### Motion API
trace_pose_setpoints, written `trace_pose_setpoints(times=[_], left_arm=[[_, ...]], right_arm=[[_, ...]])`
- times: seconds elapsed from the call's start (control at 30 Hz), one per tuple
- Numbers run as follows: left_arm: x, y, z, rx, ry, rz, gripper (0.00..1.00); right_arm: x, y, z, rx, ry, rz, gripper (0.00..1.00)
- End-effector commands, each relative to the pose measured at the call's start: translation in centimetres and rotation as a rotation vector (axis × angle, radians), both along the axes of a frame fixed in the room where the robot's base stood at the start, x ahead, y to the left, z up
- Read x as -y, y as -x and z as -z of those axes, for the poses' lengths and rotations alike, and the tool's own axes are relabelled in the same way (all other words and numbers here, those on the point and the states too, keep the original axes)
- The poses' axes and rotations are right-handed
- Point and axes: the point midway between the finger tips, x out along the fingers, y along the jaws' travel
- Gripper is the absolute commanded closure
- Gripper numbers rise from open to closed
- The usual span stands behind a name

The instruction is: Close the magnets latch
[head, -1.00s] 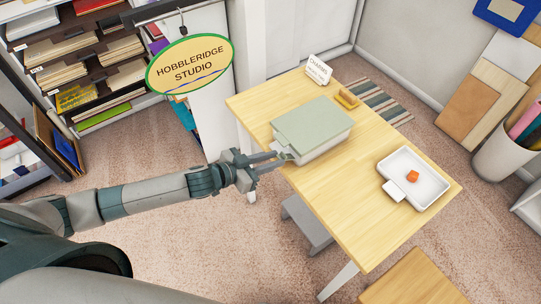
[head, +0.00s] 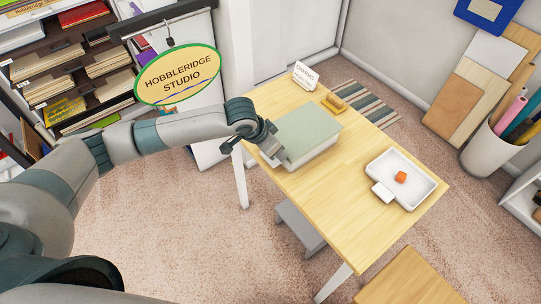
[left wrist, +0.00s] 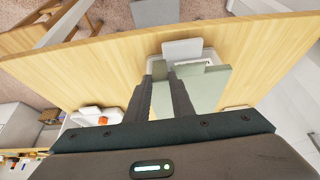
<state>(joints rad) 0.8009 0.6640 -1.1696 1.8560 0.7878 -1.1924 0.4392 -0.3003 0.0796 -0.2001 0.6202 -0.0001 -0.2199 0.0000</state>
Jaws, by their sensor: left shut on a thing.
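A pale box (head: 318,155) with a grey-green lid (head: 305,128) stands on the wooden table. The lid lies over the box; I cannot tell whether it is fully seated. In the left wrist view, a white flap (left wrist: 182,48) sticks out at the box's front, with the green lid (left wrist: 207,85) beside it. My left gripper (head: 273,152) is at the box's near left edge. Its fingers (left wrist: 161,78) are shut on a small green tab (left wrist: 160,68) by the lid. No label reading magnets is legible. My right gripper is not in view.
A white tray (head: 425,190) with an orange block (head: 401,177) and a white front flap stands on the table's right. A small sign (head: 306,75) and a yellow-brown object (head: 335,103) are at the back. The table (head: 345,215) is clear between box and tray.

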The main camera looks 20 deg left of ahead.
Motion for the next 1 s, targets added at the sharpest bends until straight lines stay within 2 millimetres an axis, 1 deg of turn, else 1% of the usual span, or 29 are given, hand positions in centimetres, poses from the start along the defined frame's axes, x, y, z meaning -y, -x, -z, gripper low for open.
trace_pose_setpoints(times=[0.03, 0.3, 0.47, 0.6, 0.63, 0.67, 0.7, 1.0], left_arm=[[0.5, -0.5, -0.2, -0.027, -0.02, 0.001, 1.0], [1.2, -1.5, -0.4, -0.158, -0.118, 0.0, 1.0], [1.3, -1.8, -0.3, -0.196, -0.147, -0.002, 1.0], [1.2, -1.7, -0.3, -0.194, -0.147, -0.002, 1.0], [1.2, -1.7, -0.3, -0.194, -0.147, -0.002, 0.76], [1.2, -1.7, -0.3, -0.194, -0.147, -0.002, 0.69], [1.2, -1.7, -0.3, -0.194, -0.147, -0.002, 0.6], [1.2, -1.7, -0.3, -0.192, -0.146, -0.002, 0.59]], right_arm=[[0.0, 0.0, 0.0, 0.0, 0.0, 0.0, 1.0], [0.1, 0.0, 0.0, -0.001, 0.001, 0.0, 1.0], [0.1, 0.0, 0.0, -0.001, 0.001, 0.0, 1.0], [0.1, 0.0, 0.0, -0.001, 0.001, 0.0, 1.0], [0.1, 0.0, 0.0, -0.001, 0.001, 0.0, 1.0], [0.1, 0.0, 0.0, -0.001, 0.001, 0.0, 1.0], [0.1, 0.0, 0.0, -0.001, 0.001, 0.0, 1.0], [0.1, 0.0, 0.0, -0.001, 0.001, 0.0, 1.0]])
